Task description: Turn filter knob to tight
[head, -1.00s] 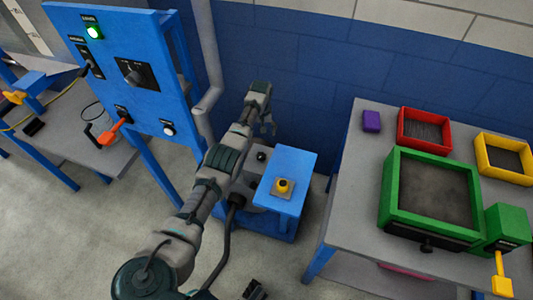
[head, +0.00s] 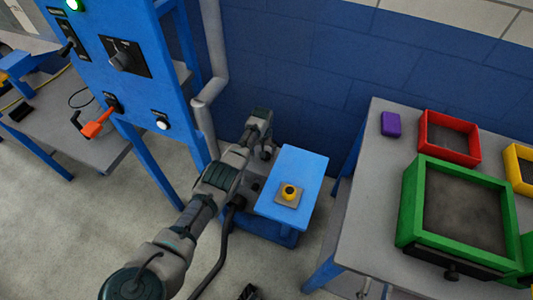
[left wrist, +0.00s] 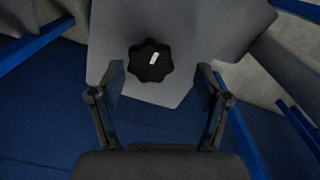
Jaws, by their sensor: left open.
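A black lobed knob (left wrist: 150,62) with a white pointer mark sits on a grey housing (left wrist: 190,40) in the left wrist view. The pointer leans slightly right of straight up. My left gripper (left wrist: 162,80) is open, with one finger on each side of the knob's near edge and a gap to each finger. In the head view my left arm reaches past the small blue stand, and its gripper (head: 262,145) is by the wall; the knob is mostly hidden there. A dark part of my right gripper (head: 248,292) shows at the bottom edge.
A blue stand (head: 298,170) with a yellow button (head: 289,192) is right beside my left arm. A blue panel (head: 150,75) with an orange handle (head: 98,125) stands left. A grey pipe (head: 212,60) runs along the wall. A table (head: 375,220) with coloured trays is right.

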